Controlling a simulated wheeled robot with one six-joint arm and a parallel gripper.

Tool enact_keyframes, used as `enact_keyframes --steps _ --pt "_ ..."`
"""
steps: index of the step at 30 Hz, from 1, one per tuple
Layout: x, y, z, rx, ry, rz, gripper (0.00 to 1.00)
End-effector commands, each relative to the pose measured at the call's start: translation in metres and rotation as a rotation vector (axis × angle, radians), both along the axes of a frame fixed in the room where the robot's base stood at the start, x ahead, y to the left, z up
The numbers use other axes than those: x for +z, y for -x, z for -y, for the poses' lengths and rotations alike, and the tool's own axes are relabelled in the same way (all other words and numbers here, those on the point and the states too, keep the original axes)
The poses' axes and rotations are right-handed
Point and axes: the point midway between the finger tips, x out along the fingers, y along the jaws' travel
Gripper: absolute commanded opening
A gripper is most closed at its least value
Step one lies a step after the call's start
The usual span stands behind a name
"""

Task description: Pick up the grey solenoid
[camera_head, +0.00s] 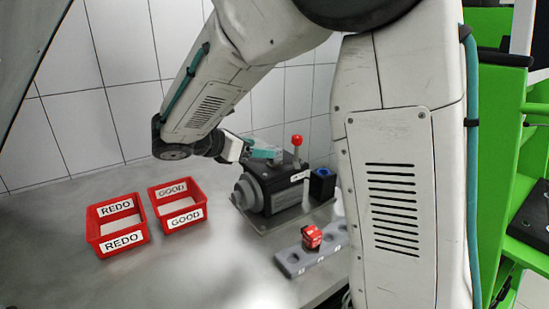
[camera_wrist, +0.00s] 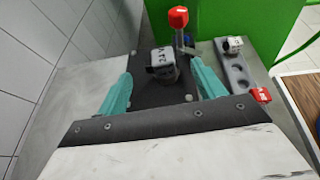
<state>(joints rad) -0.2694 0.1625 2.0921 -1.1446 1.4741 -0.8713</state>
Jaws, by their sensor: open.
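My gripper (camera_wrist: 159,68) is open, with its two teal fingers apart, one on each side of a dark grey block with a pale top, which looks like the grey solenoid (camera_wrist: 162,62). This block sits on a dark base plate in the wrist view, between and just beyond the fingertips. I see no grip on it. In the head view my gripper (camera_head: 266,154) is over the dark pump body (camera_head: 252,192); the solenoid cannot be made out clearly there.
A red-knobbed lever (camera_wrist: 178,17) stands close beside the solenoid. A grey holed rack (camera_wrist: 236,72) lies to the right, with a red part (camera_head: 311,237) on it. A blue-topped black block (camera_head: 322,184) stands by the pump. Red REDO (camera_head: 122,240) and GOOD (camera_head: 180,216) bins stand left.

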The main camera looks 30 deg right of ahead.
Motion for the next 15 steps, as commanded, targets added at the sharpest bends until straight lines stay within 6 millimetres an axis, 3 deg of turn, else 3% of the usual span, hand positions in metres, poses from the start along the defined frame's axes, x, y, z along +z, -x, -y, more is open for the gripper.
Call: enact_keyframes --steps 15 --pt "-0.026 -0.006 0.059 -0.003 -0.003 0.002 0.69"
